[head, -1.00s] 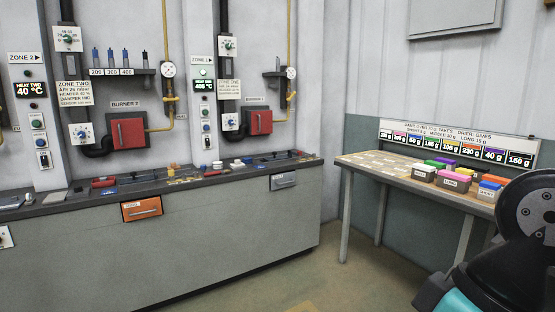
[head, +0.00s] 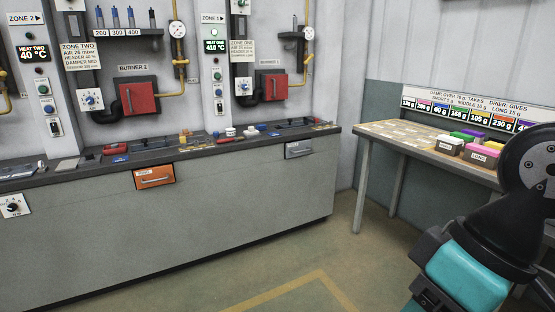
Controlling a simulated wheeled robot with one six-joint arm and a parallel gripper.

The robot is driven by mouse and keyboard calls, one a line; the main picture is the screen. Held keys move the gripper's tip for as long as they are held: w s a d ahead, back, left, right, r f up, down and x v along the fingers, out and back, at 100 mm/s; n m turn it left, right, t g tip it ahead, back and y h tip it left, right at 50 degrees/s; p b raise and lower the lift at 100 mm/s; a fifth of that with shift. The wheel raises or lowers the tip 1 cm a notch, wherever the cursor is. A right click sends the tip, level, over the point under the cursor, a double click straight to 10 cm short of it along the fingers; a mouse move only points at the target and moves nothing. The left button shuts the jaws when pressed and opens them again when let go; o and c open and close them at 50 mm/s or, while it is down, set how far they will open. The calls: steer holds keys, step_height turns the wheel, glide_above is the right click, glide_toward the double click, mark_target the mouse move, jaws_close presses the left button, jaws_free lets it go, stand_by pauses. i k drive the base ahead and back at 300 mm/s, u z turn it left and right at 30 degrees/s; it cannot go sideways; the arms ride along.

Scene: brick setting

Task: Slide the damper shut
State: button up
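No part is clearly marked as the damper, so I cannot tell which one it is. The Zone Two sign (head: 81,56) on the wall carries a line that reads damper mid. Below the burners, the long counter's front has an orange plate with a handle (head: 154,176) and a grey plate with a handle (head: 298,149). Dark recessed panels lie in the counter top, one at the left (head: 150,145) and one at the right (head: 292,125). My arm shows at the lower right with a teal section, away from the counter. My gripper's fingers do not show.
The grey counter (head: 180,220) runs along the wall, with small items on top. Red burner boxes (head: 139,97) (head: 275,87) hang above it. A table (head: 430,150) with coloured-lid boxes stands at the right. The floor (head: 270,265) in front is open, with a yellow line.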

mark_target(290, 125)
steer(key=u, duration=0.25)
steer(key=i, duration=4.35)
steer(key=z, duration=0.45)
